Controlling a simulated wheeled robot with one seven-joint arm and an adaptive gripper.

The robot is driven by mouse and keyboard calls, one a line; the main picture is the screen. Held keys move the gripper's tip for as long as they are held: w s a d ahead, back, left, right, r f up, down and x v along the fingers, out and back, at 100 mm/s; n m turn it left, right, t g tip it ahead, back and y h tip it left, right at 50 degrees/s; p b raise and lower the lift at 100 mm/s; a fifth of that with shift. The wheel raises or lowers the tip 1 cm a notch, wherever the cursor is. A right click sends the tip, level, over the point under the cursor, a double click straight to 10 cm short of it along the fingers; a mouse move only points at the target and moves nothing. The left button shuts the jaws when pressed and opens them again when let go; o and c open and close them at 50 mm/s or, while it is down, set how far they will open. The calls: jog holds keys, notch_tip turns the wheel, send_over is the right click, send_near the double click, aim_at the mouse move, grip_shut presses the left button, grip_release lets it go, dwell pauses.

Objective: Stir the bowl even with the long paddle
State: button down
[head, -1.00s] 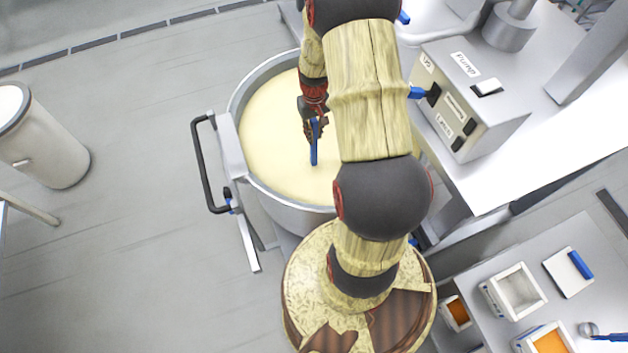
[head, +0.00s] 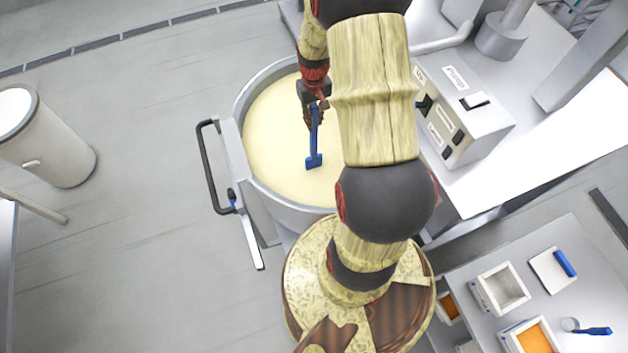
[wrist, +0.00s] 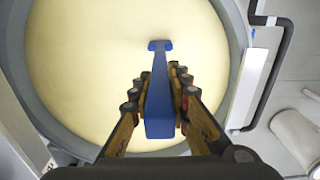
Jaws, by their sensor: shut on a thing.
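The large round steel bowl (head: 240,110) holds a pale cream mixture (head: 275,140) with an even, smooth-looking surface. My gripper (head: 312,108) is over the bowl. It is shut on the blue long paddle (head: 314,150), whose flat foot shows at the lower end. In the wrist view the paddle (wrist: 159,100) lies between both fingers of my gripper (wrist: 160,85), its foot toward the bowl's middle. I cannot tell whether the foot touches the mixture. My arm hides the right part of the bowl (wrist: 235,40) in the head view.
A control box (head: 465,115) with labelled switches stands close right of the bowl. A black handle (head: 207,165) sticks out on its left. A pale bin (head: 45,140) stands far left. A side table (head: 530,225) at lower right bears white containers, some with orange contents.

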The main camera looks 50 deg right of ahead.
jog(key=shift+r+p, duration=4.4)
jog(key=shift+r, duration=3.2)
